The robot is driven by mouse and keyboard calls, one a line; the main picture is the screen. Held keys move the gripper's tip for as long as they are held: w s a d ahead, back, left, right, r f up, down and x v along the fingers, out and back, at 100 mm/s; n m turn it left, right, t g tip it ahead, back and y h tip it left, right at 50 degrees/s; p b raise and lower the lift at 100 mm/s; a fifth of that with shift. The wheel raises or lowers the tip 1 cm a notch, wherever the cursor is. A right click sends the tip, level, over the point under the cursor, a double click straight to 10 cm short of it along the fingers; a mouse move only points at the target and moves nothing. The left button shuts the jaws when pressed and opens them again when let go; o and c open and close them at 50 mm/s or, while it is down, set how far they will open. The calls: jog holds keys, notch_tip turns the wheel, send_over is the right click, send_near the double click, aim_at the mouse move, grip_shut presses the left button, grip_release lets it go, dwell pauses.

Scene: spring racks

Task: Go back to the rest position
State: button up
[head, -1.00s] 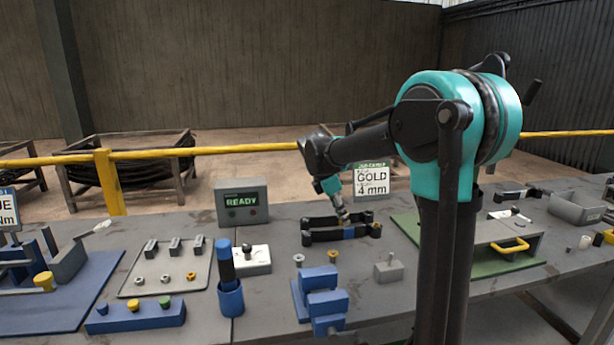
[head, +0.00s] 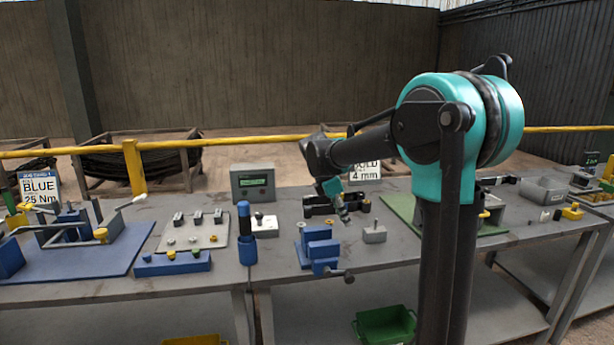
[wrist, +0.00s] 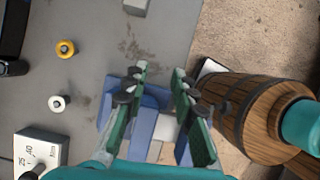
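My gripper (wrist: 165,85) is open in the wrist view, its two green fingers apart with nothing held between them. Blue clamp blocks (wrist: 150,120) show below and between the fingers, apart from them as far as I can tell. In the head view my gripper (head: 344,213) hangs small and tilted from my bent arm, above the bench near the black rack (head: 320,207) and the blue vise (head: 320,250). Its fingers are too small to read there.
The grey bench (head: 200,272) carries a blue fixture, a tray (head: 192,230) of small parts, a display box (head: 252,181) and a green mat (head: 400,206). A yellow rail (head: 230,142) runs behind. A wooden barrel (wrist: 250,115) stands close right of my fingers in the wrist view.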

jog(key=s+d+f+m+t+y, duration=0.1)
jog(key=s+d+f+m, duration=0.1)
jog(key=s+f+m, duration=0.3)
jog(key=s+d+f+m+t+y, duration=0.1)
jog(key=s+f+m, duration=0.5)
jog(key=s, duration=0.6)
jog(key=s+d+f+m+y, duration=0.2)
jog(key=s+d+f+m, duration=0.2)
jog(key=s+m, duration=0.5)
notch_tip(320, 180, down, 2)
jog(key=shift+d+t, duration=0.4)
